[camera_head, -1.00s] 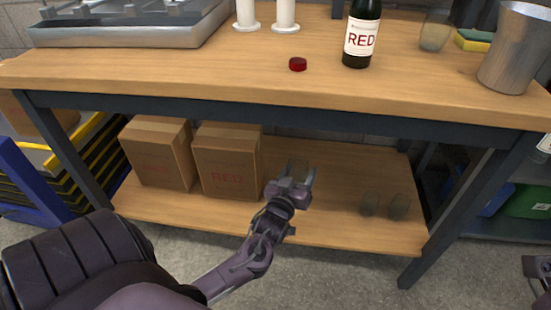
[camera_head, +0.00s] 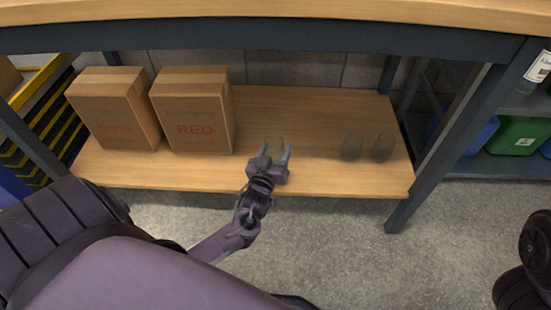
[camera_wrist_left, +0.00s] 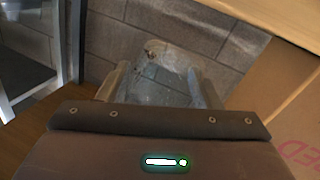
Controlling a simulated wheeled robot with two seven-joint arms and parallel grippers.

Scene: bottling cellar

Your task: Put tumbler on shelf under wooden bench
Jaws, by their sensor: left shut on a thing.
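My left gripper (camera_head: 275,153) is over the front part of the wooden lower shelf (camera_head: 300,177), beneath the bench top (camera_head: 300,12). It is shut on a clear tumbler (camera_wrist_left: 160,75), which shows between the fingers in the left wrist view. In the head view the tumbler is faint and mostly lost between the fingers. I cannot tell whether it touches the shelf. Two more clear glasses (camera_head: 352,147) (camera_head: 383,147) stand on the shelf to the right of the gripper. My right gripper is not in view.
Two cardboard boxes (camera_head: 113,112) (camera_head: 193,112) stand on the shelf's left half. The bench's front rail (camera_head: 250,40) and right leg (camera_head: 460,135) frame the opening. Bare shelf lies between the right box and the two glasses. A green bin (camera_head: 517,137) is at the right.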

